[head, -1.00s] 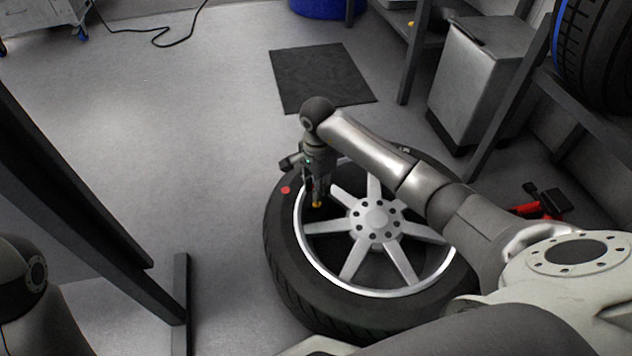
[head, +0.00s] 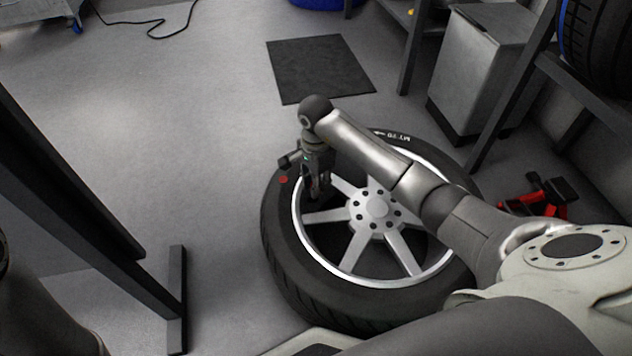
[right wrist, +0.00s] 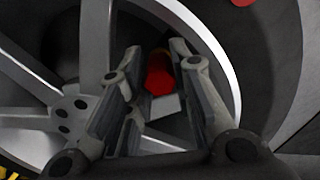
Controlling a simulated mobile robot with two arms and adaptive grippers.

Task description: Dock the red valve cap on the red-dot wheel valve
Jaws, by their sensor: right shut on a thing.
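The wheel (head: 372,323) lies flat on the floor, with a silver spoked rim and a black tyre. A red dot (head: 283,180) marks the tyre's left upper sidewall; it also shows at the top edge of the right wrist view (right wrist: 243,2). My right gripper (head: 318,192) points down over the rim, just right of the dot. In the right wrist view its fingers (right wrist: 155,62) are shut on the red valve cap (right wrist: 158,74). I cannot make out the valve stem, or whether the cap touches it. My left gripper is out of view.
A dark mat (head: 320,68) lies behind the wheel. A grey bin (head: 475,70) and a rack with a tyre (head: 605,55) stand at the right, with a red-and-black tool (head: 540,195) on the floor. A dark post frame (head: 178,300) is at the left. Floor between is clear.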

